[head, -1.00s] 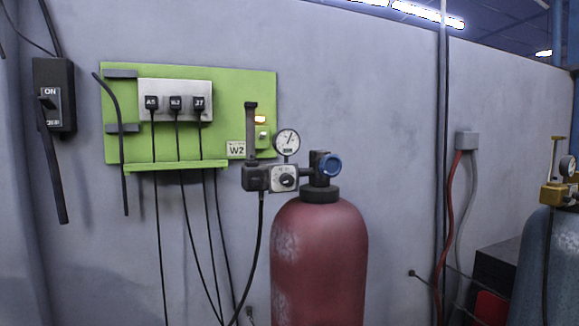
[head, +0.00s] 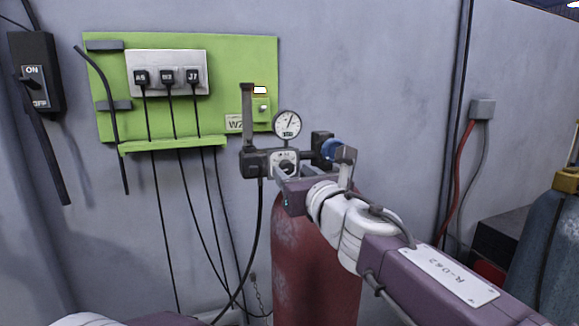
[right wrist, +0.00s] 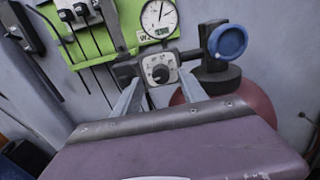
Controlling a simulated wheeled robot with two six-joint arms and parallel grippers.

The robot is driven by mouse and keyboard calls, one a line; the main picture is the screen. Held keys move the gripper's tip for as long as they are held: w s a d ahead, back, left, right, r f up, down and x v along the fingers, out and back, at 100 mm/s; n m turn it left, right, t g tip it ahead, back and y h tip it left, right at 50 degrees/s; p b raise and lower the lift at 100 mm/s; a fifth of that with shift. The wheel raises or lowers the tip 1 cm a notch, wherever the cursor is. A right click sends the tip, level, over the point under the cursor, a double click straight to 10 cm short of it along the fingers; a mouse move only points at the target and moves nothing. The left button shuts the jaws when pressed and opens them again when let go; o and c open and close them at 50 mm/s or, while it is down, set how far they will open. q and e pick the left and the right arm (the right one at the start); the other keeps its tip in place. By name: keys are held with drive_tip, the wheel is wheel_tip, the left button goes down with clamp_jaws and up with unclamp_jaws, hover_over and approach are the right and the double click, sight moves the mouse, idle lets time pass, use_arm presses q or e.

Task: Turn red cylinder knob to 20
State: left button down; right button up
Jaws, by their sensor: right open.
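The red cylinder (head: 312,265) stands against the wall, partly behind my right arm. On its regulator is a small round black knob (head: 287,166) on a pale dial plate; the knob shows larger in the right wrist view (right wrist: 160,73). The dial's numbers are too small to read. A round white gauge (head: 288,125) sits above it. My right gripper (head: 284,173) is at the regulator front. In the right wrist view its open fingers (right wrist: 159,82) point at the dial, one on each side of the knob. Contact cannot be told. My left gripper is out of view.
A blue valve wheel (right wrist: 228,41) sits right of the knob, close by. A green panel (head: 105,75) with plugs and hanging cables is at left. A black hose (head: 259,225) hangs below the regulator. A blue-grey cylinder (head: 545,240) stands at far right.

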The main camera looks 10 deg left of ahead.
sight(289, 168)
drive_tip(key=x, duration=0.3)
drive_tip(key=shift+w+a+p, duration=0.1)
drive_tip(key=shift+w+p, duration=0.2)
drive_tip(key=shift+s, duration=0.1)
clamp_jaws()
